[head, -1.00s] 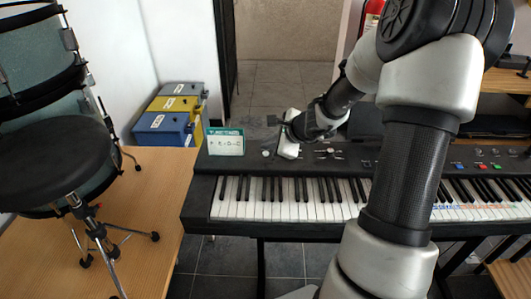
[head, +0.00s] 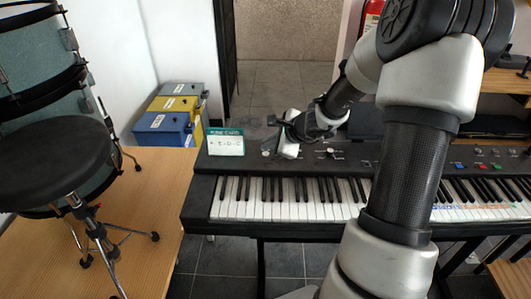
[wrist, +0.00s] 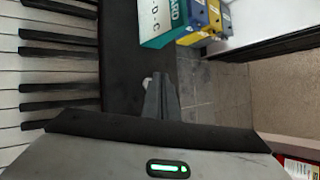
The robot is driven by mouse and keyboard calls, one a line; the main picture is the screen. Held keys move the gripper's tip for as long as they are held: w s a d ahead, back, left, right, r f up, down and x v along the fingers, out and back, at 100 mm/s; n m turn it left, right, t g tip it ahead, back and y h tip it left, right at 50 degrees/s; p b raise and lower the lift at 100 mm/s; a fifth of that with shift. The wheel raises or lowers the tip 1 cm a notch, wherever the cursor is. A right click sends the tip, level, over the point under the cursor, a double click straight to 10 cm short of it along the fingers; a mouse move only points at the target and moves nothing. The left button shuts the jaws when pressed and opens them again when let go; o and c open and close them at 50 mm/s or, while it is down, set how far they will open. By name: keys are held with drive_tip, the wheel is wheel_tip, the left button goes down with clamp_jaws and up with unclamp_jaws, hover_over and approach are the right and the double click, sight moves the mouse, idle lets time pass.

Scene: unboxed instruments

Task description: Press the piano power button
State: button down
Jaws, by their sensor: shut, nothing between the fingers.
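The black piano (head: 232,163) spans the middle of the head view, with its keys along the front and a control panel behind them. My gripper (head: 270,148) is over the left part of that panel, just right of a small green-and-white card (head: 225,141). In the wrist view my gripper's fingers (wrist: 160,92) are together and empty. A small pale round control (wrist: 147,83) shows right beside the fingertips, partly hidden by them. I cannot tell whether they touch it, or whether it is the power button.
The card also stands near the fingers in the wrist view (wrist: 160,20). A drum stool (head: 55,160) and drums stand at left on a wooden platform (head: 150,220). Blue and yellow cases (head: 165,128) sit behind. Coloured buttons (head: 480,166) are on the piano's right side.

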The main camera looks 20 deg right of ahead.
sight(268, 156)
drive_tip(key=shift+f, duration=0.1)
drive_tip(key=shift+f+b, duration=0.4)
drive_tip(key=shift+b, duration=0.25)
drive_tip(key=shift+f, duration=0.15)
idle(0.4)
drive_tip(key=shift+r, duration=0.65)
drive_tip(key=shift+p, duration=0.3)
wheel_tip(268, 156, up, 6)
drive_tip(key=p, duration=0.5)
